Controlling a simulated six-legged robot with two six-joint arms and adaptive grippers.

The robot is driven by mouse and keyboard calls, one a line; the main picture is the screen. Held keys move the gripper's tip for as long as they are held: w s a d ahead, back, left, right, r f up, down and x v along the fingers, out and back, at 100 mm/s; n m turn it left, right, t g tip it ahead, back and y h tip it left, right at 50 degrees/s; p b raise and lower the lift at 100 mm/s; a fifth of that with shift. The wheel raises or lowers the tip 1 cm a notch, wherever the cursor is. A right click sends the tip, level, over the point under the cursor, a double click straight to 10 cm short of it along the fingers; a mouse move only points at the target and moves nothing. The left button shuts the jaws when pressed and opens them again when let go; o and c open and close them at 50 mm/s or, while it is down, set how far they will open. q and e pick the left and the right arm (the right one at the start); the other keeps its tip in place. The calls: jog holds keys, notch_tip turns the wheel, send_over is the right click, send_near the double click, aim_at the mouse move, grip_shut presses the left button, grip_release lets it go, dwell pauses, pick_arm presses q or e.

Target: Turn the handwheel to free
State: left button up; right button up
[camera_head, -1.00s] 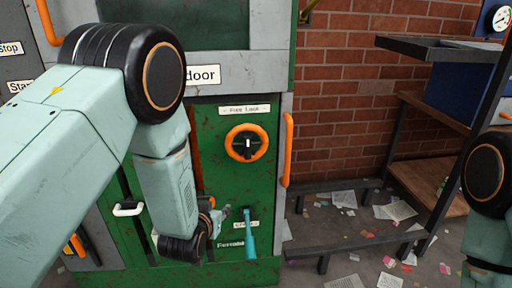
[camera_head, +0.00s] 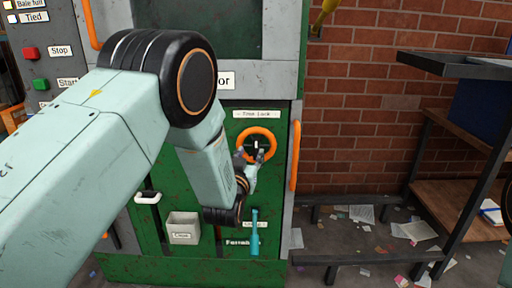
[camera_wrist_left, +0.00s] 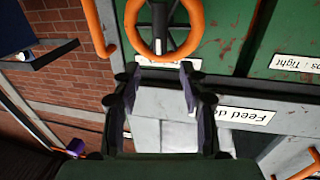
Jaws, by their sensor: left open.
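The handwheel (camera_head: 256,130) is an orange ring with a dark hub and a white mark, on the green machine front under a small label (camera_head: 257,114). My left gripper (camera_head: 258,156) is at its lower part, its fingers partly covering the lower rim. In the left wrist view the handwheel (camera_wrist_left: 130,28) is at the top, with dark spokes, its upper part out of frame. There my left gripper (camera_wrist_left: 160,74) is open, its two fingers pointing at the wheel's near rim with nothing between them. I cannot tell whether they touch it. My right gripper is not in view.
An orange vertical handle (camera_head: 295,156) is right of the wheel. Below are a teal lever (camera_head: 255,240) and a grey box (camera_head: 183,230). Red and green buttons (camera_head: 30,53) are at left. A dark shelf (camera_head: 450,64) stands at right before a brick wall.

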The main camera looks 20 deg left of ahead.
aim_at(256, 143)
pick_arm(q)
jog(key=w, duration=0.4)
jog(key=w+b, duration=0.1)
jog(key=shift+w+a+f, duration=0.1)
jog(key=shift+w+a, duration=0.3)
jog(key=shift+w+d, duration=0.15)
jog(key=shift+w, duration=0.5)
jog(key=shift+s, duration=0.15)
jog(key=shift+c, duration=0.3)
grip_shut()
